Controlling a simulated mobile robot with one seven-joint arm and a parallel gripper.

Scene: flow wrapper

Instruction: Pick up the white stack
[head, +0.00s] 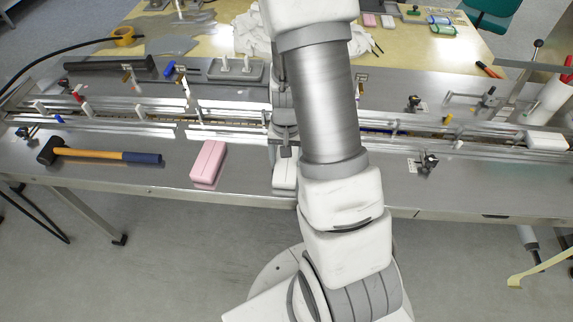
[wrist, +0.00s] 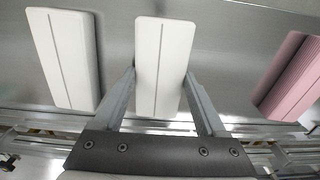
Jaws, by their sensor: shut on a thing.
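A white stack (wrist: 162,60), a long block with a dark seam along its middle, lies between the two fingers of my gripper (wrist: 159,78) in the wrist view. The fingers are shut on its long sides. In the head view the end of this white stack (head: 284,176) shows beside my arm at the front of the steel table, below my gripper (head: 286,152). My arm hides part of it there. A second, similar white stack (wrist: 66,58) lies to the left in the wrist view, apart from the gripper; my arm appears to hide it in the head view.
A pink stack (head: 208,163) lies left of my gripper; it also shows at the right of the wrist view (wrist: 291,77). A hammer (head: 105,156) lies farther left. Conveyor rails (head: 220,131) run behind the stacks. Another white block (head: 546,141) sits at the far right.

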